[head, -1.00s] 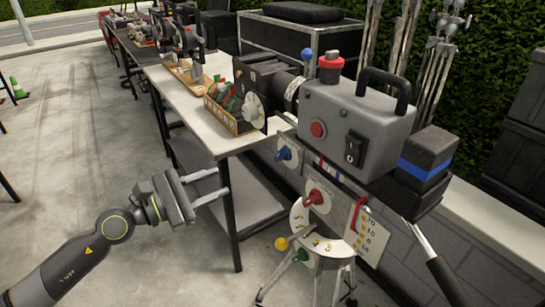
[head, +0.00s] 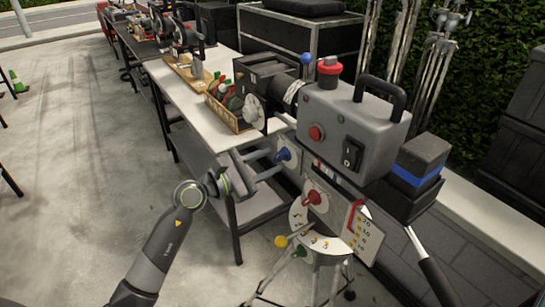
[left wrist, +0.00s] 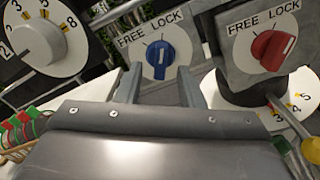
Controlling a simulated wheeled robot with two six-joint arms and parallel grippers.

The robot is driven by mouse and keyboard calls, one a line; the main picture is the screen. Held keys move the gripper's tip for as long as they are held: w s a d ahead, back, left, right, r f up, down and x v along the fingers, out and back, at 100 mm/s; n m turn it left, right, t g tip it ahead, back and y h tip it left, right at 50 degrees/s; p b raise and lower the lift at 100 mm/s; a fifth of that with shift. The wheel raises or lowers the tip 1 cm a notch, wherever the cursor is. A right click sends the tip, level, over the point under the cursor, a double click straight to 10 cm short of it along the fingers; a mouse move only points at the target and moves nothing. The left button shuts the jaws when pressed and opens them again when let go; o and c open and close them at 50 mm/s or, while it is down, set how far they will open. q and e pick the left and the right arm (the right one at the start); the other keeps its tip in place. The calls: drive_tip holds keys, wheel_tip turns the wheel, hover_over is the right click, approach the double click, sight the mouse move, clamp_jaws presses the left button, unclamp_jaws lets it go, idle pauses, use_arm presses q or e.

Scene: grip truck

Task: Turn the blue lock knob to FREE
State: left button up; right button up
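The blue lock knob (head: 284,154) is on the left side of the grey camera head, on a white plate. In the left wrist view the blue knob (left wrist: 161,60) sits below the printed words FREE and LOCK, and its white mark looks about upright. I cannot tell clearly which word it points to. My left gripper (head: 274,164) is open and reaches the knob from the left. In the left wrist view its two fingers (left wrist: 158,84) are apart, one on either side of the knob's lower part. Contact is not clear. My right gripper is out of view.
A red knob (left wrist: 272,50) with its own FREE LOCK plate is close on the right in the wrist view. A numbered white dial (left wrist: 40,42) is at upper left. A white-topped table (head: 205,118) stands behind my left arm. A yellow-knobbed lever (head: 281,242) is below.

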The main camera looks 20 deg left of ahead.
use_arm(q)
drive_tip(key=shift+x, duration=1.05)
